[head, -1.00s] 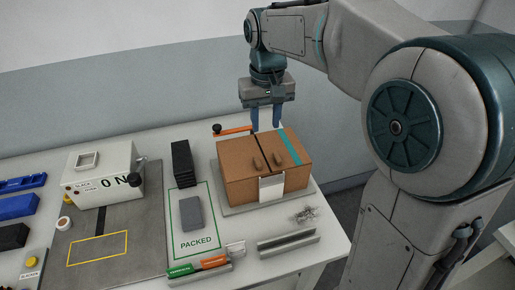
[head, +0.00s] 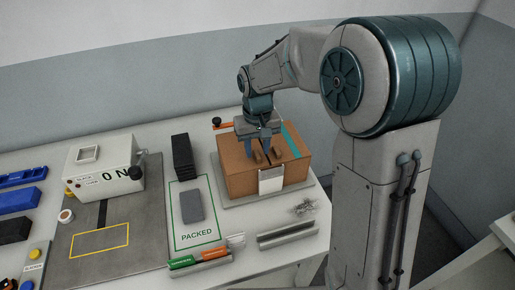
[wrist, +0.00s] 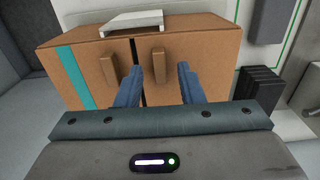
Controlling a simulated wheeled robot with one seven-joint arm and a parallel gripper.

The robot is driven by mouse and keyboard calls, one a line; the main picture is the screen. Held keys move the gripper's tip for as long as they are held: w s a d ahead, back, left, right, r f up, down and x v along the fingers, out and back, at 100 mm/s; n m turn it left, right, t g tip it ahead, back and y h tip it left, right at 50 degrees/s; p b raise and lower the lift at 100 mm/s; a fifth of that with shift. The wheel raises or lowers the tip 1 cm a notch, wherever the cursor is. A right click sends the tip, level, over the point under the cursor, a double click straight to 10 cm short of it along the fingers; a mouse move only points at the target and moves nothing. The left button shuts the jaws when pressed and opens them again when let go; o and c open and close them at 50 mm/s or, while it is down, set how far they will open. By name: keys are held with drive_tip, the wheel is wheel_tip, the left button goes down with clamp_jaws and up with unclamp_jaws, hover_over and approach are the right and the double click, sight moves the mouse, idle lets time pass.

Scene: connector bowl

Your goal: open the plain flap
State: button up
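The brown carton (head: 240,184) stands on a grey plate on the table, its top closed along a dark centre seam. Its plain flap (wrist: 205,45) is on the right in the wrist view, with a brown upright tab (wrist: 158,66). The other flap bears a teal stripe (wrist: 75,75) and its own tab (wrist: 109,70). My gripper (wrist: 157,84) is open, its blue fingers spread either side of the line to the plain flap's tab and apparently short of it. In the head view my gripper (head: 257,150) is low over the carton top. Exact finger height is unclear.
A white label piece (head: 271,180) hangs on the carton's front. An orange-handled part (head: 236,126) sticks out behind it. Black stacked blocks (head: 182,156) and a grey block (head: 191,205) on the PACKED mat stand to the left. A metal rail (head: 286,234) lies in front.

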drive_tip(key=shift+f, duration=0.65)
clamp_jaws()
